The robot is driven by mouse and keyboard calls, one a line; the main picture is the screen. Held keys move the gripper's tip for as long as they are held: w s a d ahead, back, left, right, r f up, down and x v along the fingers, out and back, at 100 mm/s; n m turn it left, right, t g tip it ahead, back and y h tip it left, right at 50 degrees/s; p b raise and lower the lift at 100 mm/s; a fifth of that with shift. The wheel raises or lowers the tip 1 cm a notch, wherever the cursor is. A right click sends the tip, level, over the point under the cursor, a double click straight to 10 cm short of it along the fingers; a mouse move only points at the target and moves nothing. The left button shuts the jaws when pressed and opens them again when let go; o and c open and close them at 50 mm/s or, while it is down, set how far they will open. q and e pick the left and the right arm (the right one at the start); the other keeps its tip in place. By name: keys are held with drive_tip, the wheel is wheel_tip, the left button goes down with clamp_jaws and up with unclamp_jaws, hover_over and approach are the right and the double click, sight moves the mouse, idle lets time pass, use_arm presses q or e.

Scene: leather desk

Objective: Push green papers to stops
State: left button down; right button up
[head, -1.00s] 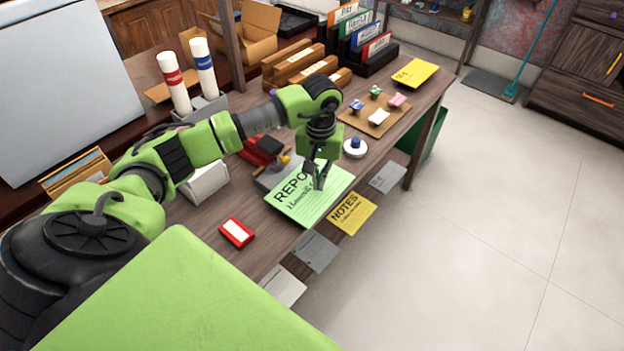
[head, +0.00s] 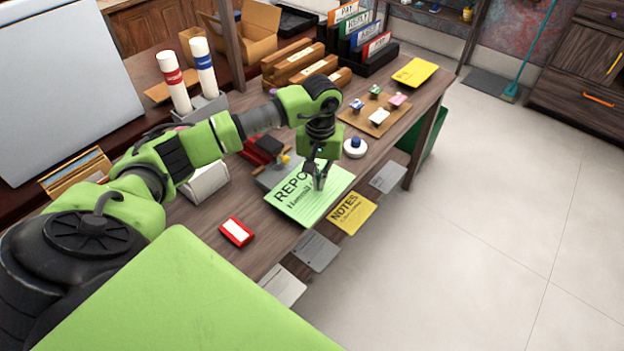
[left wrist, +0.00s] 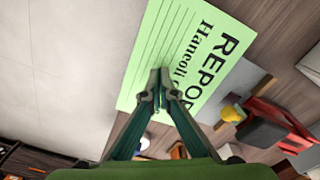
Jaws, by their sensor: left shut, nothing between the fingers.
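The green papers (head: 309,207), headed "REPO…" in the head view, lie on the desk near its front edge. They also show in the left wrist view (left wrist: 168,50), where their edge reaches over the floor side. My left gripper (head: 320,186) points down over the papers with its fingers shut and nothing between them. In the left wrist view the fingertips (left wrist: 159,80) overlap the middle of the papers; I cannot tell whether they touch. A grey device (head: 268,181) lies behind the papers, partly hidden by them and my arm. I cannot clearly make out the stops. My right gripper is not in view.
A yellow notes sheet (head: 350,213) lies beside the papers at the front edge. Grey plates (head: 315,251) stick out along that edge. A red box (head: 236,232), a blue-topped round object (head: 355,147) and a board of stamps (head: 375,113) stand nearby.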

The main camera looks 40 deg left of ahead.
sight(327, 197)
use_arm(q)
drive_tip(key=shift+f+b, duration=0.7)
drive_tip(key=shift+f, duration=0.15)
idle(0.5)
drive_tip(key=shift+r, duration=0.25)
drive_tip(key=shift+r, duration=0.4)
drive_tip(key=shift+d, duration=0.1)
drive_tip(key=d, duration=0.8)
drive_tip(key=shift+s, duration=0.35)
idle(0.6)
drive_tip(key=shift+f+b, duration=1.15)
drive_tip(key=shift+f, duration=0.2)
drive_tip(key=shift+w+a+b, duration=0.15)
drive_tip(key=shift+a+b, duration=0.35)
drive_tip(key=shift+a, duration=0.9)
drive_tip(key=shift+w+a+b, duration=0.1)
drive_tip(key=shift+a+b, duration=0.35)
drive_tip(key=shift+a, duration=0.9)
